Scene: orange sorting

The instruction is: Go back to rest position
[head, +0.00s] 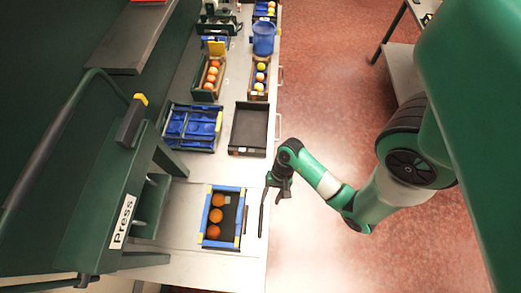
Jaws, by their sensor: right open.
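My right gripper (273,205) hangs near the right edge of the table, beside a dark tray with a blue and yellow rim (225,188). It is open and I see nothing between its fingers. The tray holds an upper orange (218,200), a middle orange (215,216) and a lower orange (213,232) in a column along its left side. The gripper is to the right of the tray and apart from the oranges. My left gripper does not show.
An empty black tray (249,131) and a blue crate (193,128) stand farther back on the table. Behind them are fruit boxes (209,78) and a blue bucket (263,39). A green press (105,215) stands at the left. Reddish floor (320,110) lies open to the right.

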